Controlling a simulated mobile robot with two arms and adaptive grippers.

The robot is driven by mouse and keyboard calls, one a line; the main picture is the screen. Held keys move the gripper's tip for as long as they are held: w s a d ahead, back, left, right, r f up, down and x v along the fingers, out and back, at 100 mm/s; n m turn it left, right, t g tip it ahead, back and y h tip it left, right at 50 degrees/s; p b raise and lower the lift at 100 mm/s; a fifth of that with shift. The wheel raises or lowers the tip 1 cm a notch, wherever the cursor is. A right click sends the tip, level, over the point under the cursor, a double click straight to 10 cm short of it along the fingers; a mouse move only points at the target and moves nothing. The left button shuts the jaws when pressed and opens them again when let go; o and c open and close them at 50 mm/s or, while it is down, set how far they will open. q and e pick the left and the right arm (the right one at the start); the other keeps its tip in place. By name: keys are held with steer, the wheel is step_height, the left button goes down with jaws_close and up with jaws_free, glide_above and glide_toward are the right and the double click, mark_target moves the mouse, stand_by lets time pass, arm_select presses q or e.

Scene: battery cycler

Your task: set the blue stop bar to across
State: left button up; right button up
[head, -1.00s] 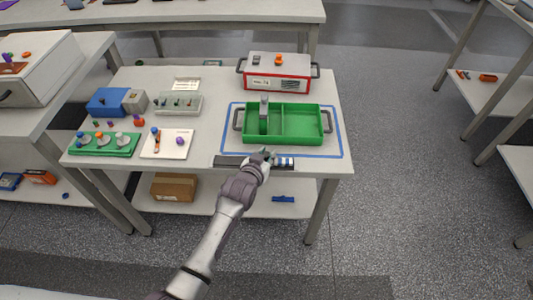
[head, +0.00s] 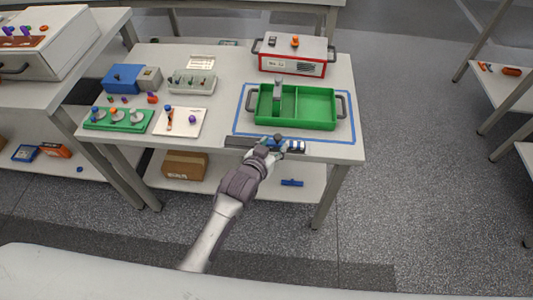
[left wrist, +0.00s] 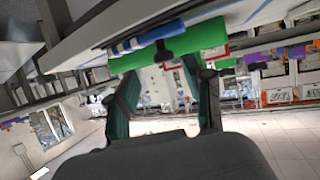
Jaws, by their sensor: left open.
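A dark strip (head: 236,142) with a blue and white striped part (head: 297,147) lies along the front edge of the table. The striped part looks like the blue stop bar, and a blue and white bar also shows in the left wrist view (left wrist: 150,38). A small dark knob (left wrist: 163,55) stands out from it there. My left gripper (head: 275,144) is open at the front edge and covers part of the strip. In the left wrist view its two fingers (left wrist: 166,78) are apart with the knob ahead between them. I cannot tell whether they touch it. My right gripper is out of view.
A green tray (head: 318,124) with handles sits just behind the strip, inside a blue outline (head: 238,122). A red and white box (head: 290,66) is behind it. Panels with knobs stand left. A blue bar (head: 291,183) lies on the lower shelf.

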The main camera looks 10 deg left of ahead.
arm_select(q)
steer(key=v, duration=0.6)
steer(key=shift+d, duration=0.1)
steer(key=s+a+f+g+y, duration=0.15)
steer(key=s+f, duration=0.25)
steer(key=f, duration=0.5)
steer(key=s+a+f+g, duration=0.2)
steer(key=s+a+f, duration=0.15)
steer(key=f, duration=0.55)
steer(key=s+a+f+g+y, duration=0.1)
steer(key=s+f+g, duration=0.1)
steer(key=s+f, duration=0.5)
steer(key=s+a+f+g, duration=0.2)
steer(key=s+a+f, duration=0.2)
steer(key=s, duration=0.5)
steer(key=s+a+f+g+y, duration=0.1)
steer(key=s+a+f, duration=0.3)
steer(key=s+f, duration=0.5)
steer(key=s+a+f+n+g, duration=0.1)
steer(key=s+a+f+g, duration=0.2)
steer(key=s+f, duration=0.3)
steer(key=s+a, duration=0.1)
steer(key=s, duration=0.3)
steer(key=shift+s+f+y, duration=0.15)
steer(key=shift+s+y, duration=0.05)
steer(key=shift+y, duration=0.15)
steer(key=shift+a, duration=0.1)
